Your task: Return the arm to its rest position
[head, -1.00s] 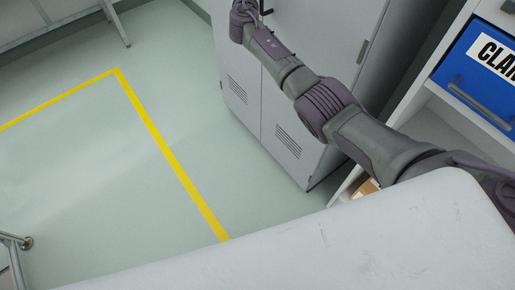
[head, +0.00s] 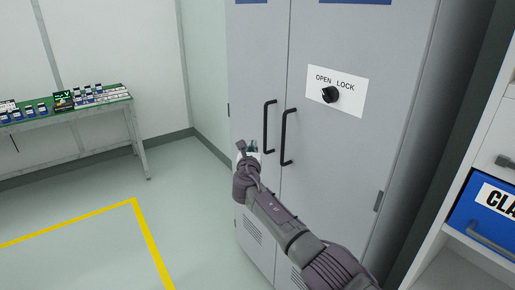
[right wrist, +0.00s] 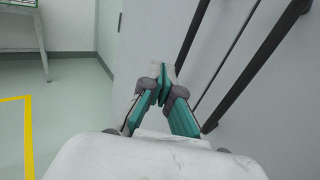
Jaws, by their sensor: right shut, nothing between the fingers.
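My right arm reaches up from the bottom of the head view. My right gripper (head: 249,148) is in front of the grey cabinet (head: 350,155), a little left of its black door handles (head: 286,137). In the right wrist view the gripper's teal fingers (right wrist: 162,80) are together, with nothing between them. The handles run past on the right there, apart from the fingers. Both cabinet doors look closed. The knob (head: 330,95) sits on a white plate marked OPEN and LOCK. My left gripper is not in view.
A green-topped bench (head: 65,114) with several small items stands at the far left. A white shelf unit with a blue drawer front (head: 488,222) is at the right. Yellow tape (head: 152,243) marks the floor, which is clear left of the cabinet.

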